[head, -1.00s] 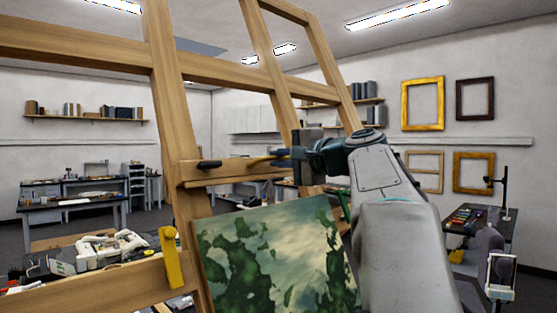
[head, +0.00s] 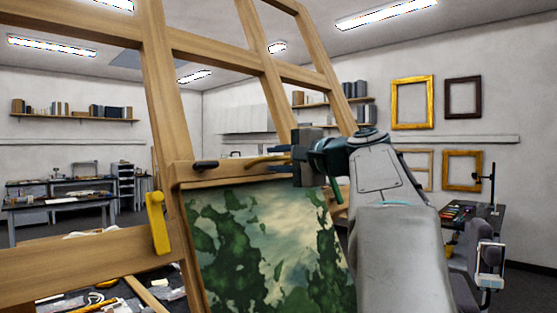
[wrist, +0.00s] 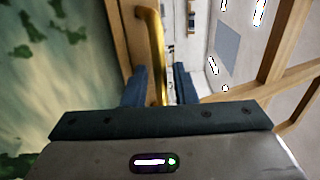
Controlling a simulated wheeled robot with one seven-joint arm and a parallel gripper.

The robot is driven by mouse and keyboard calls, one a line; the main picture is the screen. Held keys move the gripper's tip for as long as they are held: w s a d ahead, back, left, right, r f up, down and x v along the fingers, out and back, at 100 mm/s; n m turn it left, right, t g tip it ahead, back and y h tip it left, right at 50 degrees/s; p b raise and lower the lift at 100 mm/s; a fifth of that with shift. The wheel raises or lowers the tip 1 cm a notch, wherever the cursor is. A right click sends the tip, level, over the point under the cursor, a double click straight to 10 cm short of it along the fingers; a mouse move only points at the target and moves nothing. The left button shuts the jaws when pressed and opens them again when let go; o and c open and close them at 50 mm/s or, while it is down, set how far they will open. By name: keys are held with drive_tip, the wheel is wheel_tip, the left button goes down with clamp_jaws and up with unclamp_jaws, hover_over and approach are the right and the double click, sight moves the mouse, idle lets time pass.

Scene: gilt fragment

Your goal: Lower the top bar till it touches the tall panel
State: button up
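The tall panel (head: 268,240), a green and pale landscape painting, leans upright on the wooden easel. The top bar (head: 225,174) lies across the easel right along the panel's upper edge. I see no clear gap between them in the head view, but cannot confirm contact. The bar has a dark knob (head: 205,165) at its left and a curved brass handle (wrist: 156,55). My gripper (wrist: 161,85) has its two dark blue fingers on either side of the handle. A gap shows between the handle and the right finger. The panel's right edge is partly hidden by my arm.
The easel's wooden beams (head: 160,90) rise around the bar and cross above it. A cluttered table lies at lower left, and a workbench (head: 485,213) stands at right.

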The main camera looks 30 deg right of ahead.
drive_tip(key=b+v, duration=0.2)
drive_tip(key=v, duration=1.2)
drive_tip(key=shift+w+a, duration=0.1)
drive_tip(key=shift+a, duration=0.05)
